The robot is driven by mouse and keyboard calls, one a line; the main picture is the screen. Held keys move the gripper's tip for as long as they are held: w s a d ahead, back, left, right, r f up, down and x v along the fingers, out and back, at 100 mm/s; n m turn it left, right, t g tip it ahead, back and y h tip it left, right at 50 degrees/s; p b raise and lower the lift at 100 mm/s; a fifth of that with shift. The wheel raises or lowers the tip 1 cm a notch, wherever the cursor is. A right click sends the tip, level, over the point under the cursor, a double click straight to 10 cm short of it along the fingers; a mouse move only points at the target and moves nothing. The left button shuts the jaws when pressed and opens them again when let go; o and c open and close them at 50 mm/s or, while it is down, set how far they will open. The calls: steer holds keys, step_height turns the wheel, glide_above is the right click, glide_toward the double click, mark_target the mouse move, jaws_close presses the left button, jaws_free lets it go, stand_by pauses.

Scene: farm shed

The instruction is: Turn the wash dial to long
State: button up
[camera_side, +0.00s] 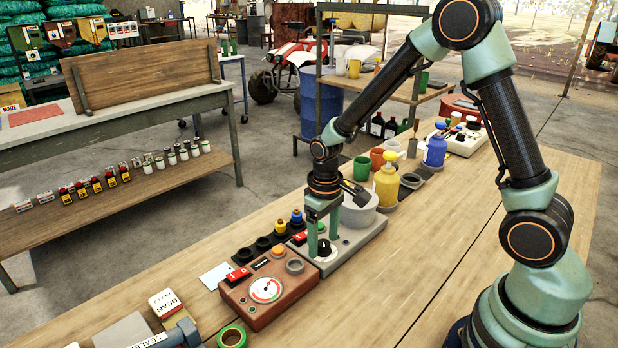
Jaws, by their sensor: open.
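A black dial (324,249) sits on the front part of a grey unit (352,240) that also carries a round grey tub (359,210). My gripper (323,246) points down over this dial, open. One green finger is at the dial's left and the other is behind it at its right. I cannot tell whether the fingers touch the dial. The dial's pointer and any marks such as "long" are too small to read, and the fingers partly hide the area.
A brown box with a red-and-white gauge (266,290) stands close in front. Small coloured knobs (280,227) line the left. A yellow bottle (386,182), a blue bottle (435,150) and cups (362,168) stand behind. The wooden table (430,250) is clear at the right.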

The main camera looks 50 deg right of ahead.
mark_target(324, 242)
step_height(324, 242, up, 12)
stand_by(0.4)
steer(key=s+r+t, duration=0.5)
steer(key=s+r, duration=0.3)
steer(key=s, duration=0.1)
steer(key=shift+s+d+r+m+t, duration=0.2)
steer(key=shift+s+r+m+t, duration=0.1)
steer(key=shift+s+m, duration=0.1)
